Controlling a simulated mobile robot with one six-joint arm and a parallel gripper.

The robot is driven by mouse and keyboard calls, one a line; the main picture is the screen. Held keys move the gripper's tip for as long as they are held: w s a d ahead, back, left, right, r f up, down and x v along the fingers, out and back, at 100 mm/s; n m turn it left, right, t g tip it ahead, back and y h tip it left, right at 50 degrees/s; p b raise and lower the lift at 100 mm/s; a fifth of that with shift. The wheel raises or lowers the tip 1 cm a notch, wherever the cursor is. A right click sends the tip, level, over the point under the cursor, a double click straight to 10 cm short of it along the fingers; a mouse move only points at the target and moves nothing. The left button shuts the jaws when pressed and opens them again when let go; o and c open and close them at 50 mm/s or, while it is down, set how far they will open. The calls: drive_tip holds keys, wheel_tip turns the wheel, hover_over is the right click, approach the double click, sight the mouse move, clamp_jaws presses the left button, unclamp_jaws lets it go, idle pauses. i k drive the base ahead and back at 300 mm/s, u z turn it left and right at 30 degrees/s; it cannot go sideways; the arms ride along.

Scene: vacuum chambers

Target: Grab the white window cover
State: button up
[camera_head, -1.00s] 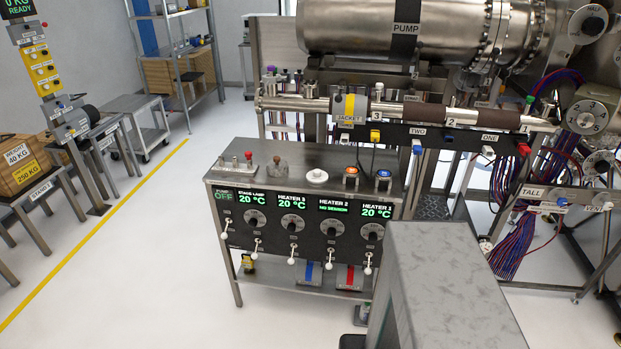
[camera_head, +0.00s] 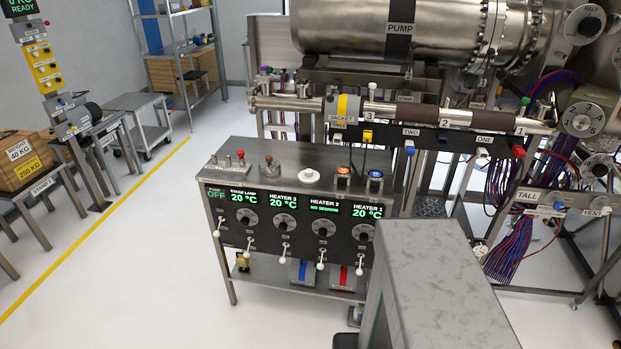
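A round white disc-like cap with a raised centre (camera_head: 308,176) lies on the steel top of the heater control bench (camera_head: 250,157). It looks like the white window cover, though no label on it can be read. It sits between a small brown-topped fitting (camera_head: 268,165) on its left and an orange-topped fitting (camera_head: 343,173) on its right. It stands clear of both. My gripper is not in view, so I cannot see whether it is open or holds anything.
A steel tube (camera_head: 385,111) with valves runs behind the bench, below the pump cylinder (camera_head: 390,28). A blue-topped fitting (camera_head: 375,179) stands at the bench top's right end. Open floor (camera_head: 150,250) lies left of the bench. A large grey block covers the lower right.

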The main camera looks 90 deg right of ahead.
sight(309, 176)
drive_tip(key=k, duration=0.95)
drive_tip(key=z, duration=0.5)
drive_tip(key=i, duration=0.5)
drive_tip(key=u, duration=0.05)
